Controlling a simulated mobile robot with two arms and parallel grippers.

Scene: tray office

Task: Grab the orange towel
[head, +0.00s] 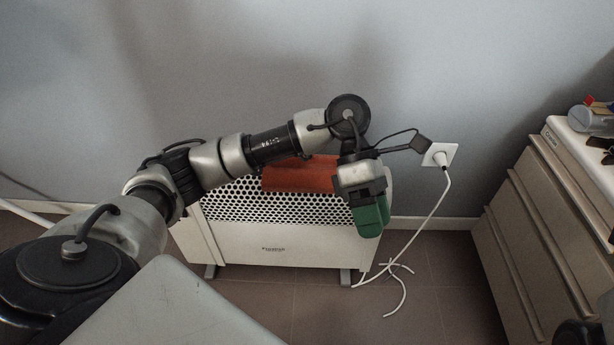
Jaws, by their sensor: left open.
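The orange towel (298,177) hangs over the top edge of a white heater, in the middle of the head view. Part of it is hidden behind my left arm. My left gripper (370,226) has green fingers that point down. It is in front of the heater's right part, to the right of the towel and lower than it. It is open and holds nothing that I can see. My right gripper does not clearly show.
The white heater (270,244) stands on brown floor tiles against a grey wall. A white cable (447,190) runs from the wall socket (440,154) to the floor beside it. A beige drawer cabinet (550,225) with objects on top stands at the right.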

